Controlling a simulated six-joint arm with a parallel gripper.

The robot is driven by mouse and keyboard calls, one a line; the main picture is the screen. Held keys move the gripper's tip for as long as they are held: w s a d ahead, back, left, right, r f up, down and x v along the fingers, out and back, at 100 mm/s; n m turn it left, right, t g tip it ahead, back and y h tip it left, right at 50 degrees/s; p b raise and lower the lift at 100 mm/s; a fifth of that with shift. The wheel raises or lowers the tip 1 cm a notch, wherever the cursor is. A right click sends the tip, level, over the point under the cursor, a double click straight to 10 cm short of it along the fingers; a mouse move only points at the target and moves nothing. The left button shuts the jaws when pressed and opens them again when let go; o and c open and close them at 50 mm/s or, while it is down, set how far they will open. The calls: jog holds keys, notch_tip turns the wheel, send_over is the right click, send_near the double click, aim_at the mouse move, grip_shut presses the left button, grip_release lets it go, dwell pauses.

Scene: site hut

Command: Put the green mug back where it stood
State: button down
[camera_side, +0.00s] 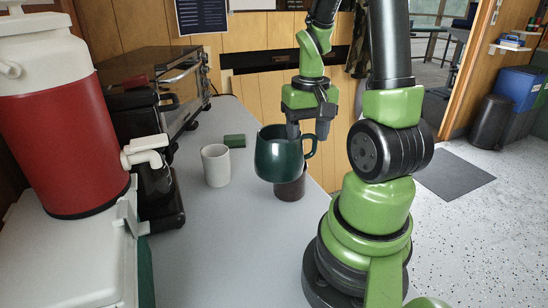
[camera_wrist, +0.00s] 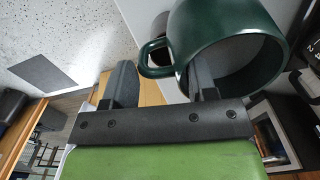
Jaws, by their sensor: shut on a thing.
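The dark green mug (camera_side: 280,160) hangs roughly upright from my gripper (camera_side: 308,130) in the side view, its handle to the right. It seems to be off the counter. In the wrist view, the mug (camera_wrist: 228,45) fills the upper right, its open mouth towards the camera. My gripper (camera_wrist: 162,88) is shut on it on the handle side, with one finger across the mouth and the other left of the handle. The exact contact is hard to see. The mug partly hides a dark brown cup (camera_side: 291,189) in the side view.
A white cup (camera_side: 215,166) and a green sponge (camera_side: 234,141) are left of the mug on the grey counter (camera_side: 235,250). A black coffee maker (camera_side: 150,150), a toaster oven (camera_side: 160,85) and a red-and-white cooler (camera_side: 58,130) line the left. The front counter is clear.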

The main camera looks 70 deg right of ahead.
jog(key=w+d+f+m, duration=0.2)
jog(key=w+d+m, duration=0.65)
jog(key=d, duration=0.65)
jog(key=shift+n, duration=0.45)
jog(key=f, duration=0.3)
jog(key=w+f, duration=0.1)
jog(key=f, duration=0.5)
jog(key=shift+w+d+f, duration=0.2)
jog(key=shift+w+f, duration=0.05)
jog(key=shift+w, duration=0.1)
jog(key=shift+f, duration=0.2)
jog(key=shift+c, duration=2.1)
grip_release()
jog(key=shift+r, duration=0.1)
